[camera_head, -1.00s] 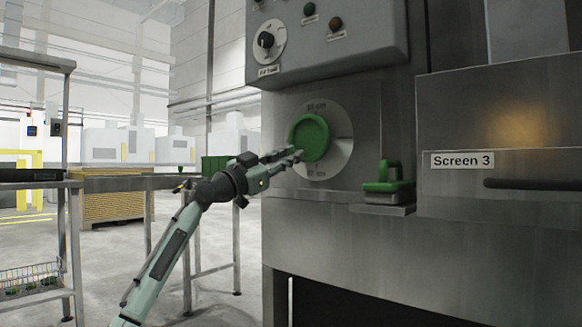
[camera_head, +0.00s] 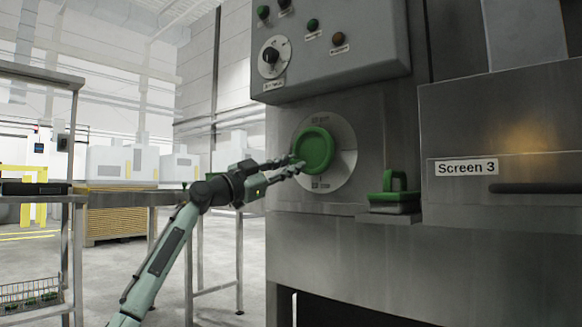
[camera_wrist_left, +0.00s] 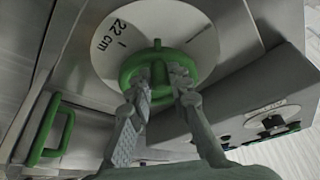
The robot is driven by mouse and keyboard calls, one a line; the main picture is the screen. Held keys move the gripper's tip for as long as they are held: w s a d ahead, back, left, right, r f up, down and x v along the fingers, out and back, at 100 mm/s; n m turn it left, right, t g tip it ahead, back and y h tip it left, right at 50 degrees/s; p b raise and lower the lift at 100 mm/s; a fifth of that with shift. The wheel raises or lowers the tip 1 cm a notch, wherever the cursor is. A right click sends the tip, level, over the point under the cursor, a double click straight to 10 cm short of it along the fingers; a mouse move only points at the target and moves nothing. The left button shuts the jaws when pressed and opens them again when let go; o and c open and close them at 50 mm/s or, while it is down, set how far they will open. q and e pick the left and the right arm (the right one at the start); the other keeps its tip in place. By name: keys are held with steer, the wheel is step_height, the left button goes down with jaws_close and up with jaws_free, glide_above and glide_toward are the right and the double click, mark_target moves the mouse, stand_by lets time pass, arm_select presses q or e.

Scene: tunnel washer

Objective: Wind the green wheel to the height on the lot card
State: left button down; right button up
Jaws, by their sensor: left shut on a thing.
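The green wheel (camera_head: 313,149) is mounted on a round pale dial plate (camera_head: 346,165) on the machine's steel front. My left gripper (camera_head: 297,165) reaches it from the left and meets its lower left side. In the left wrist view, the wheel (camera_wrist_left: 127,72) lies at the fingertips, and the left gripper (camera_wrist_left: 163,90) is shut on it. Its fingers hide part of the rim and hub. The dial plate (camera_wrist_left: 150,18) there reads "22 cm"; other marks are unclear or too small. I see no lot card. My right gripper is not in view.
A green handle (camera_head: 394,182) on a small ledge is right of the wheel. A control box (camera_head: 350,55) with a knob and buttons overhangs above. The "Screen 3" panel (camera_head: 465,167) is further right. A table (camera_head: 130,198) and rack (camera_head: 72,240) stand left.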

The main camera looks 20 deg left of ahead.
arm_select(q)
steer(key=c, duration=1.4)
jaws_free()
steer(key=shift+a+r, duration=0.1)
steer(key=shift+a, duration=0.05)
steer(key=v, duration=1.2)
